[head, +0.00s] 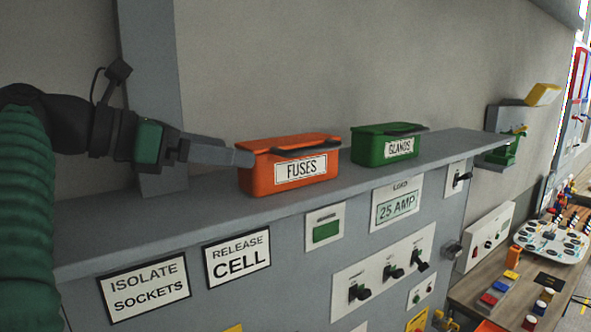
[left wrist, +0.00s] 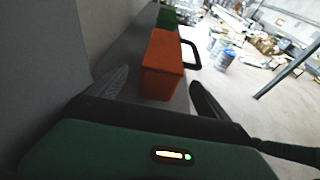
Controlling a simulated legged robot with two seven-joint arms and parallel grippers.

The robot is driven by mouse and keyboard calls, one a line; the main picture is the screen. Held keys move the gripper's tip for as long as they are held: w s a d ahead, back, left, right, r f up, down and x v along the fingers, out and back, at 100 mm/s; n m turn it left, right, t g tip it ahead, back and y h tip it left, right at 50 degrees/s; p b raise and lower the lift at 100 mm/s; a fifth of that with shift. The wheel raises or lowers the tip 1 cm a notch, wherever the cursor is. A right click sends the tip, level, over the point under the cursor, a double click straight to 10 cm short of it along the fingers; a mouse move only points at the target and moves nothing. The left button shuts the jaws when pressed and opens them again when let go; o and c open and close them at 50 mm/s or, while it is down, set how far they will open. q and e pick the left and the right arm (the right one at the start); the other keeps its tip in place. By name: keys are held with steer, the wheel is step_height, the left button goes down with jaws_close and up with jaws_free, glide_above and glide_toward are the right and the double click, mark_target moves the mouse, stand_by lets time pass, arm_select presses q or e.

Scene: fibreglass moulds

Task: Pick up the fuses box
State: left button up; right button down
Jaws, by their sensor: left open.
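The orange fuses box (head: 262,176), with a white FUSES label and a grey handle on top, sits on the grey shelf (head: 150,222) on top of the panel. My left gripper (head: 245,158) comes in from the left, its fingertips at the box's left end in the head view. In the left wrist view, the orange box (left wrist: 161,68) lies ahead, between the two spread fingers of my left gripper (left wrist: 160,90). The gripper is open and holds nothing. Whether a finger touches the box is hard to tell. My right gripper is not in view.
A green box (head: 372,147) labelled GLANDS stands on the same shelf, right of the fuses box. A wall runs close behind the shelf. The panel front carries switches and signs. A cluttered workbench (head: 470,290) is at the lower right.

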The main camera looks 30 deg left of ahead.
mark_target(243, 145)
arm_select(q)
steer(key=w, duration=0.3)
steer(key=shift+d+r+p, duration=0.15)
steer(key=shift+d+p, duration=0.05)
steer(key=shift+p, duration=0.15)
steer(key=shift+w+d, duration=0.15)
steer(key=shift+w, duration=0.1)
steer(key=shift+w+d+r+p, duration=0.2)
steer(key=shift+w+d+p, duration=0.25)
steer(key=shift+w+d, duration=0.4)
steer(key=p+x, duration=0.1)
steer(key=x, duration=0.5)
steer(key=shift+d, duration=0.25)
steer(key=shift+w+f, duration=0.15)
steer(key=shift+w, duration=0.25)
steer(key=shift+s+a, duration=0.7)
steer(key=shift+a, duration=0.05)
steer(key=c, duration=0.7)
steer(key=shift+c, duration=1.3)
steer(key=shift+w+d, duration=0.3)
steer(key=shift+d, duration=0.1)
steer(key=c, duration=0.7)
steer(key=shift+d, duration=0.1)
jaws_close()
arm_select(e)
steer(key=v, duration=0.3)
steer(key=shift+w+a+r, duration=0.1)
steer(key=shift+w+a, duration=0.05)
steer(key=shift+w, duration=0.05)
